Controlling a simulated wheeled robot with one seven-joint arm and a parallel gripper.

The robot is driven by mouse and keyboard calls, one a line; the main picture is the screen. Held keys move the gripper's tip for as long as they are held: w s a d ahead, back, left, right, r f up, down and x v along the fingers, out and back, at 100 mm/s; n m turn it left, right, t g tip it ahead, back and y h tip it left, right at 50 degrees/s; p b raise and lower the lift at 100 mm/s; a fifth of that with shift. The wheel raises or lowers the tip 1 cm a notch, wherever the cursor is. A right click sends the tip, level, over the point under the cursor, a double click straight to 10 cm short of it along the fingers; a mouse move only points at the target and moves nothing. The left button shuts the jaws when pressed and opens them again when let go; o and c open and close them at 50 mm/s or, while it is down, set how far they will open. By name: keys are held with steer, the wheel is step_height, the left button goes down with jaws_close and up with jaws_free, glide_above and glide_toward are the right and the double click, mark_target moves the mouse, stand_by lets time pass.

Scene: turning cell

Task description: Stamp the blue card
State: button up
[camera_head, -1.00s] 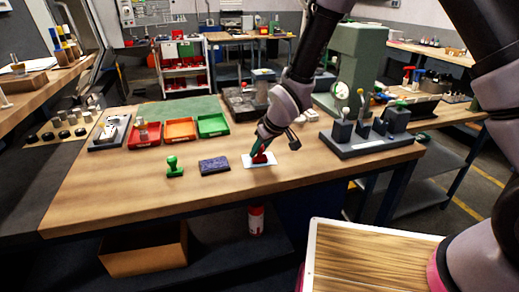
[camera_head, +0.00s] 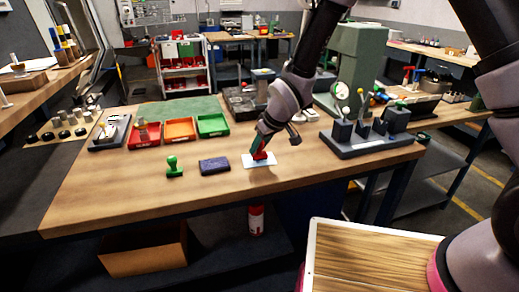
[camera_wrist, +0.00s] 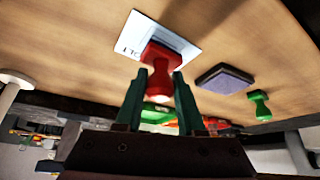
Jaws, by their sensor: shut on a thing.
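My gripper (camera_head: 262,148) is shut on a red stamp (camera_wrist: 157,62), held between its two green fingers. The stamp is over a pale card (camera_head: 259,163) on the wooden table; in the wrist view the card (camera_wrist: 132,38) looks white to light bluish, with dark lettering partly hidden by the stamp. I cannot tell surely whether the stamp touches the card or hovers just above it. A dark blue-purple ink pad (camera_head: 214,166) lies left of the card. A green stamp (camera_head: 174,167) stands left of the pad.
Red (camera_head: 145,134), orange (camera_head: 180,130) and green (camera_head: 213,125) trays stand behind the stamps. A grey fixture block (camera_head: 365,143) is to the right, with a green machine (camera_head: 358,62) behind it. The table's front strip is clear.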

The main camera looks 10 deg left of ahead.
steer(key=shift+r, duration=2.75)
